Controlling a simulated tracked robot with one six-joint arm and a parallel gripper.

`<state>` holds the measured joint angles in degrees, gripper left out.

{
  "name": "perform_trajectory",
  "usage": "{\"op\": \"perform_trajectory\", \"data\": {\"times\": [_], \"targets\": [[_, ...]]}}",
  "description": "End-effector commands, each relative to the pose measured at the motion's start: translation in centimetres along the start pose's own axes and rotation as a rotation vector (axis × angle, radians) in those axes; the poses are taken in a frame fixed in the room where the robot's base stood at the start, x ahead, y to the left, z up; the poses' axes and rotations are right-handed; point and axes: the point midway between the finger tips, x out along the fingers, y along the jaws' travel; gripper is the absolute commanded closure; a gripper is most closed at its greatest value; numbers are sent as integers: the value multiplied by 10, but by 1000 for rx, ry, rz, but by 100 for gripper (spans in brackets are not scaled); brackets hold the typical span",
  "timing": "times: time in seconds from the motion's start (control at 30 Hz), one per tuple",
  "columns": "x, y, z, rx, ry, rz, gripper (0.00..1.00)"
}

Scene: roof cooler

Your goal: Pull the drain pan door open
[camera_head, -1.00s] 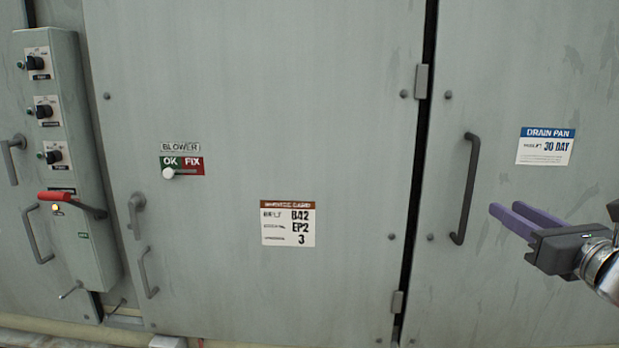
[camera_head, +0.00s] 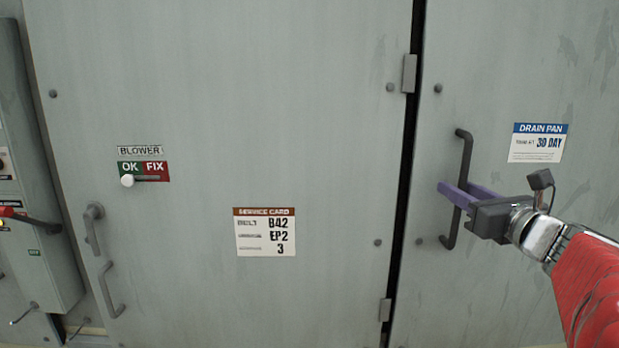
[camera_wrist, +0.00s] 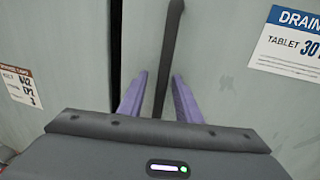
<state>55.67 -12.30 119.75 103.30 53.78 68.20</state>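The drain pan door (camera_head: 500,290) is the grey panel at the right in the head view, marked by a blue and white DRAIN PAN label (camera_head: 537,142). Its dark vertical bar handle (camera_head: 465,150) stands near the door's left edge. My gripper (camera_head: 458,194) is at the lower half of this handle, its purple fingers pointing left. In the wrist view the fingers (camera_wrist: 158,98) are apart, with the handle (camera_wrist: 168,60) between them and a gap visible on each side. The door looks closed. The label also shows in the wrist view (camera_wrist: 290,45).
The blower door (camera_head: 320,110) with its service card (camera_head: 265,232) and OK/FIX slider (camera_head: 143,172) is to the left. A dark gap (camera_head: 403,160) with hinges separates the doors. A control box (camera_head: 35,200) is at the far left.

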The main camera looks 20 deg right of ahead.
Motion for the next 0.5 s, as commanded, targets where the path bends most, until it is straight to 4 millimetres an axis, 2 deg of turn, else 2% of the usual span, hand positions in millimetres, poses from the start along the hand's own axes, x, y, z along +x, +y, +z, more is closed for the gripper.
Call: {"op": "perform_trajectory", "data": {"times": [0.33,0.5], "targets": [[-3,-7,0,0,0,-16,69],[-4,-8,0,0,0,-18,81]]}}
